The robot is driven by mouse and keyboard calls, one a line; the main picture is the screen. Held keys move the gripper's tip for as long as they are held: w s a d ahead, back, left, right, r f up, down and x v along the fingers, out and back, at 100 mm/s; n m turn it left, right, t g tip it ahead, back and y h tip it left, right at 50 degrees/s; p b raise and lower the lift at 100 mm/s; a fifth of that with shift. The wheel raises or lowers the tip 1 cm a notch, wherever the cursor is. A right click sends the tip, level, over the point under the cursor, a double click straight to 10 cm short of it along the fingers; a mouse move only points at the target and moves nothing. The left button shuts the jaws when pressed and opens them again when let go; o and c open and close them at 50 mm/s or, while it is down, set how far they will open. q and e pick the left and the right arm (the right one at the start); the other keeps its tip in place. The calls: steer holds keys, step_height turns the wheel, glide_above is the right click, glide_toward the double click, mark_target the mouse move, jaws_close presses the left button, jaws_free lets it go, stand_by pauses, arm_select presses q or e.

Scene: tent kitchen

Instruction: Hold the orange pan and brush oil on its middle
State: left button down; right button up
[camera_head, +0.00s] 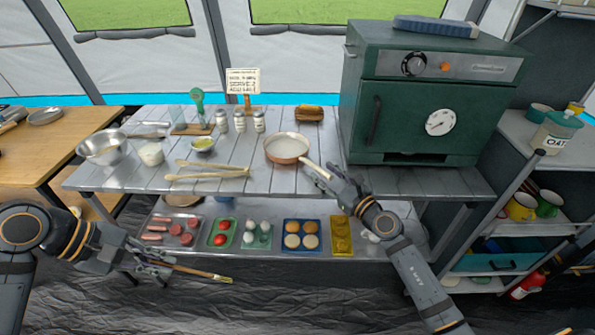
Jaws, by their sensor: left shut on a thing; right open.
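The orange pan (287,148), copper-coloured with a pale inside, sits on the grey slatted table with its light handle (316,168) pointing toward the lower right. My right gripper (322,180) is open at the handle; I cannot tell whether the handle lies between its fingers. My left gripper (160,262) is shut on a brush (205,273) with a wooden handle, held low in front of the table with its tip pointing right. A small bowl of yellowish oil (203,145) stands on the table left of the pan.
A green oven (428,90) stands right of the pan. Wooden utensils (208,175) lie near the front edge, and a steel bowl (101,147) stands at the left. Several food trays (301,232) fill the lower shelf. Small jars (240,121) stand at the back.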

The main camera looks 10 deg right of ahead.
steer(key=shift+w+a, duration=0.15)
steer(key=shift+w, duration=0.15)
jaws_close()
jaws_free()
stand_by(0.3)
steer(key=v, duration=0.7)
stand_by(0.4)
